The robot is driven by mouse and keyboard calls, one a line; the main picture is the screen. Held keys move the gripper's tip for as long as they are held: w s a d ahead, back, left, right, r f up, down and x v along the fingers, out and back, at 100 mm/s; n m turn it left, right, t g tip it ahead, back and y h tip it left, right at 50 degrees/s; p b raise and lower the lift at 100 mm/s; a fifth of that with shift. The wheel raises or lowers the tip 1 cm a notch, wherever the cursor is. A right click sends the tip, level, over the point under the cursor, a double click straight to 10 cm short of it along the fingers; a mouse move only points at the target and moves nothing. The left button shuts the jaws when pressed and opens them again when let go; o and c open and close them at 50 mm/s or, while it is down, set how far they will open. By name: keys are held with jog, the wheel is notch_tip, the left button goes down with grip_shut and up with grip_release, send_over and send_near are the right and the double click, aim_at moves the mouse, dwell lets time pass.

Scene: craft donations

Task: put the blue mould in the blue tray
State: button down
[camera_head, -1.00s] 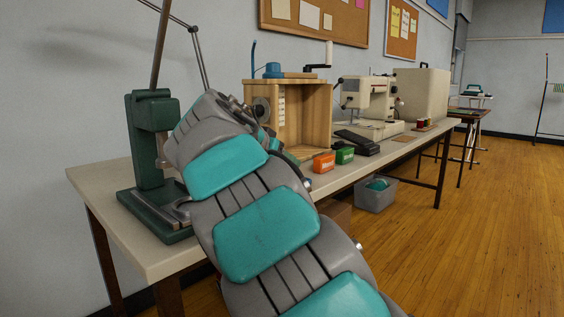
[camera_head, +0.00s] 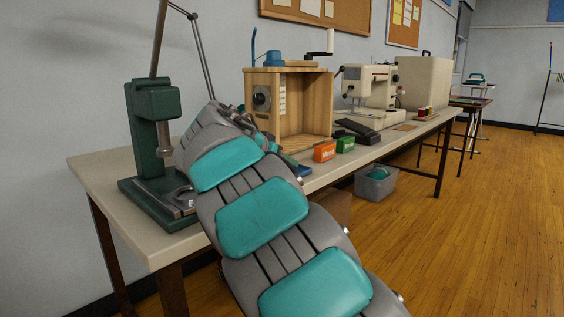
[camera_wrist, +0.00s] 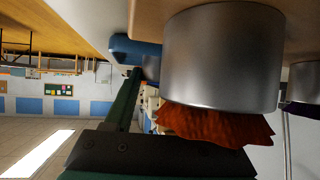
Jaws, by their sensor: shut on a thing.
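In the wrist view, which looks upside down, my gripper (camera_wrist: 138,74) shows as a dark green finger on a dark bolted block. The finger's tip meets a blue piece (camera_wrist: 128,48), which looks like the blue mould held in the jaws, close to a tan surface. Part of the blue piece and the other finger are hidden by a metal cylinder. In the head view my arm hides the gripper. A blue edge (camera_head: 301,170) shows on the bench beside my arm, perhaps the blue tray. Blue items (camera_head: 273,70) also sit on the wooden box; I cannot tell what they are.
The metal cylinder (camera_wrist: 222,60) with a ragged orange-brown part (camera_wrist: 215,125) stands very close to the wrist camera. On the bench are a green press (camera_head: 153,115), a wooden box (camera_head: 318,95), orange (camera_head: 324,152) and green (camera_head: 345,145) boxes and a sewing machine (camera_head: 370,88).

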jog(key=shift+c, duration=1.1)
grip_release()
jog(key=shift+f, duration=0.1)
